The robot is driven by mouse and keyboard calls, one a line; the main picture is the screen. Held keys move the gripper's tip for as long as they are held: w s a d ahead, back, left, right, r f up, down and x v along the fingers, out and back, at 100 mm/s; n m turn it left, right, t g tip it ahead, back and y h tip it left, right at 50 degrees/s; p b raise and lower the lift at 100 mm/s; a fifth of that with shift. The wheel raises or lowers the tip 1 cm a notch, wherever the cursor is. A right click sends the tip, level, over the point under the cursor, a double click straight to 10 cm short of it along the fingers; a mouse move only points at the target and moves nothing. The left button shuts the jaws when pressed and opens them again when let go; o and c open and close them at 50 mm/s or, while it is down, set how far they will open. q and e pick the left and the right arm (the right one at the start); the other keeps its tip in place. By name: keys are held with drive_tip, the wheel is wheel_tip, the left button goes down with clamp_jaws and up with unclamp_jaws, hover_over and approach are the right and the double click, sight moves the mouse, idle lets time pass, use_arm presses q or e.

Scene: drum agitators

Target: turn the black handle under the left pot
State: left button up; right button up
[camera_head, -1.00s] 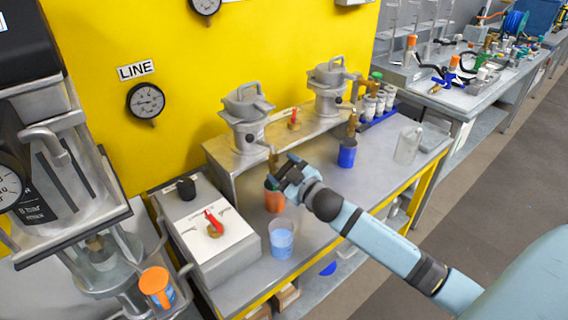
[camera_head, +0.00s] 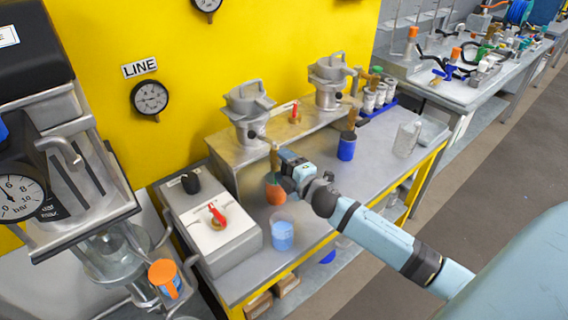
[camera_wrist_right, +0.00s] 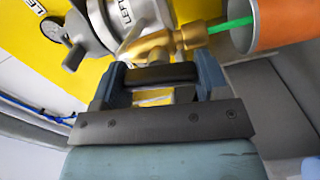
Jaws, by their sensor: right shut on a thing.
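The left pot (camera_head: 248,112), a grey metal vessel with a lidded top, stands on the raised shelf against the yellow wall. The wrist view shows its grey body with a "LEFT" label (camera_wrist_right: 122,12) and a brass valve (camera_wrist_right: 165,42) below. My right gripper (camera_head: 284,172) is at the valve, under the pot. In the wrist view its fingers are shut on the black handle (camera_wrist_right: 160,74), which lies across between them. A green stream (camera_wrist_right: 230,25) runs from the brass spout into an orange cup (camera_wrist_right: 285,22), also visible beside the gripper in the head view (camera_head: 275,190). My left gripper is not in view.
A second pot (camera_head: 331,82) stands right on the shelf, with a blue cup (camera_head: 346,147) below it. A clear beaker with blue liquid (camera_head: 282,234) stands in front of the orange cup. A control box with a red lever (camera_head: 217,214) is at left.

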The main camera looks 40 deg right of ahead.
drive_tip(key=shift+n, duration=0.9)
drive_tip(key=shift+f, duration=0.1)
drive_tip(key=o, duration=0.9)
drive_tip(key=shift+o, duration=0.2)
drive_tip(key=shift+s, duration=0.1)
drive_tip(key=s+d+b, duration=0.1)
drive_tip(key=s, duration=1.2)
drive_tip(key=shift+s, duration=0.3)
